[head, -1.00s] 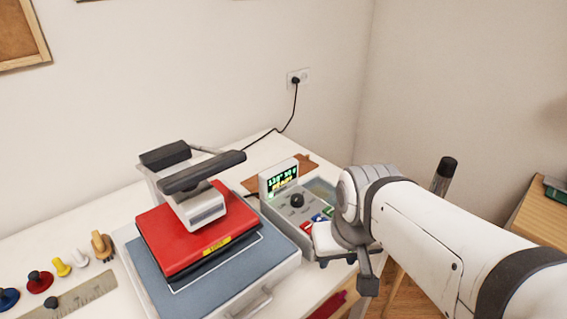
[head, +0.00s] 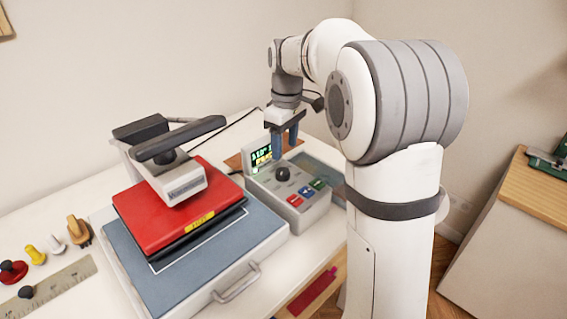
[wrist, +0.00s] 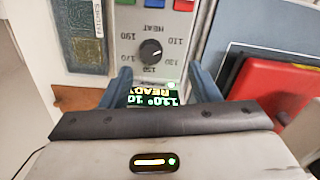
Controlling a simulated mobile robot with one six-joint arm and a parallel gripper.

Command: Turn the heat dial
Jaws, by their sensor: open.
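The heat dial (head: 283,173) is a round black knob on top of a grey control box (head: 311,215), beside a lit display (head: 261,157). In the wrist view the dial (wrist: 151,51) sits under the word HEAT, with numbers around it. The display (wrist: 150,95) shows upside down there and seems to read 110° and READY. My gripper (head: 285,149) is open and points down above the box near the display. In the wrist view its blue fingers (wrist: 159,74) stand apart, with the dial ahead between their lines. I see no contact with the dial.
A heat press with a red upper plate (head: 178,207) and a black handle (head: 178,139) stands left of the box. Red, blue and green buttons (head: 307,192) sit in front of the dial. A ruler (head: 62,284) and several small tools lie at the far left.

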